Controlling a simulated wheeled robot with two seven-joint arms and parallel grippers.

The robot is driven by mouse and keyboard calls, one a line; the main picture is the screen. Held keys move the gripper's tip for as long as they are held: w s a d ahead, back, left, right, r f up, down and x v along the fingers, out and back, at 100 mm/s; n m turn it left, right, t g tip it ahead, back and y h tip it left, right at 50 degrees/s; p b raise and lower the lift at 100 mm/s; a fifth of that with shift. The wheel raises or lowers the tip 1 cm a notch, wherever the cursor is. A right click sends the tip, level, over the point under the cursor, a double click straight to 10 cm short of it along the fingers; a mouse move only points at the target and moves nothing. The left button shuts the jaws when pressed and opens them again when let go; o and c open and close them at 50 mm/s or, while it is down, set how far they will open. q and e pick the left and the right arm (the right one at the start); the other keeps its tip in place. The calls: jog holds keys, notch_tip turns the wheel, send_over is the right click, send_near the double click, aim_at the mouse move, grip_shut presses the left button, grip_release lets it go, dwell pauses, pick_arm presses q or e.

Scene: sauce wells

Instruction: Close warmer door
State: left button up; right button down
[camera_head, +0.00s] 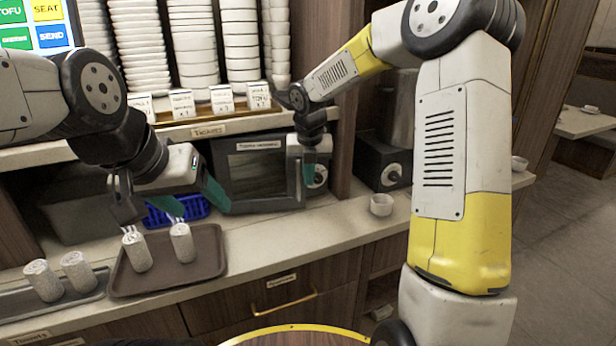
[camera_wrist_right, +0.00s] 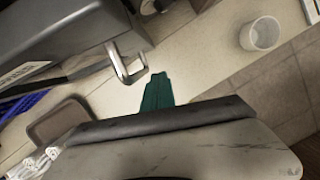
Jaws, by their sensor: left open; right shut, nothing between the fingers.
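The dark towel warmer (camera_head: 222,158) stands on the counter under the shelf. Its windowed door (camera_head: 255,165) faces out and looks shut or nearly so; I cannot tell if a gap remains. The door handle (camera_head: 298,188) is at the door's right side and shows as a metal bracket in the right wrist view (camera_wrist_right: 126,66). My right gripper (camera_head: 309,173) is shut and empty, its teal fingertips (camera_wrist_right: 157,92) close beside the handle; contact is unclear. My left gripper (camera_head: 193,203) is open over the tray, left of the door, its teal fingers apart.
A brown tray (camera_head: 205,272) holds two rolled towels, and a darker tray (camera_head: 75,303) at left holds two more. A blue basket (camera_head: 190,213) sits behind the brown tray. A small white cup (camera_head: 381,205) stands right of the warmer. Stacked bowls and ticket cards line the shelf.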

aim_at(298, 176)
jog(key=s+a+r, duration=0.4)
jog(key=s+r, duration=0.3)
jog(key=r, duration=0.3)
jog(key=w+d+f, duration=0.1)
jog(key=w+f, duration=0.5)
jog(key=f, duration=0.4)
jog(key=shift+w+m, duration=0.3)
jog(key=shift+m, duration=0.1)
jog(key=shift+w+d, duration=0.2)
jog(key=shift+w, duration=1.35)
jog(key=shift+s, duration=0.1)
